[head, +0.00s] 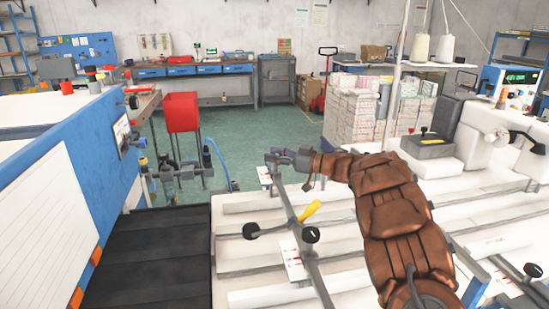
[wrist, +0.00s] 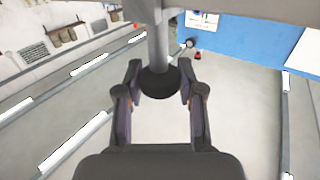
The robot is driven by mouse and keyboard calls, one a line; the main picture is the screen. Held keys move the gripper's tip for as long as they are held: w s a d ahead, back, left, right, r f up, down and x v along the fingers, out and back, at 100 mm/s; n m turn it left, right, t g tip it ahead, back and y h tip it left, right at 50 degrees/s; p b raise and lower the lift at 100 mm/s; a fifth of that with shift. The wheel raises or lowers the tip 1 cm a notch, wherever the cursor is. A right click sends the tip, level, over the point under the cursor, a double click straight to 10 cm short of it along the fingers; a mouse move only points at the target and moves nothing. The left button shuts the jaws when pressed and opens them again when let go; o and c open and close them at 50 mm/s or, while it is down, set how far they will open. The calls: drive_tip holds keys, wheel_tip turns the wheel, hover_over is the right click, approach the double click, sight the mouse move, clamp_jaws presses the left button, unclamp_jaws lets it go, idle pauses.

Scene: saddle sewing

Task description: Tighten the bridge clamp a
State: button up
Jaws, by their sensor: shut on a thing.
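A long grey bar (head: 292,218) crosses the white slatted table in the head view. My gripper (head: 283,158) is at the bar's far end, at the tip of my brown-sleeved arm. In the wrist view my gripper (wrist: 160,78) has one finger on each side of a round black knob (wrist: 158,84) on a grey rod (wrist: 157,40). It is shut on this knob, which I take to be bridge clamp a's. The head view is too small to show the grip clearly. Nearer along the bar are a yellow handle (head: 311,211) and black knobs (head: 311,235).
A blue-sided machine (head: 85,165) with a black belt (head: 150,255) stands left of the table. A blue hose and metal fittings (head: 190,172) are near the table's far left corner. Stacked paper (head: 355,108) and a white sewing machine (head: 480,125) stand behind and right.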

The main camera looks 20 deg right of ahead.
drive_tip(key=shift+m+t+h, duration=0.4)
drive_tip(key=shift+h, duration=0.1)
drive_tip(key=shift+a+m+t+h+b, duration=0.1)
drive_tip(key=shift+m+t+h+b, duration=0.4)
drive_tip(key=shift+m+t+h, duration=0.75)
drive_tip(key=shift+m+t+h+b, duration=0.3)
drive_tip(key=shift+m+h, duration=0.25)
drive_tip(key=shift+h, duration=0.9)
drive_tip(key=o, duration=1.1)
drive_tip(key=shift+o, duration=0.2)
drive_tip(key=v, duration=1.2)
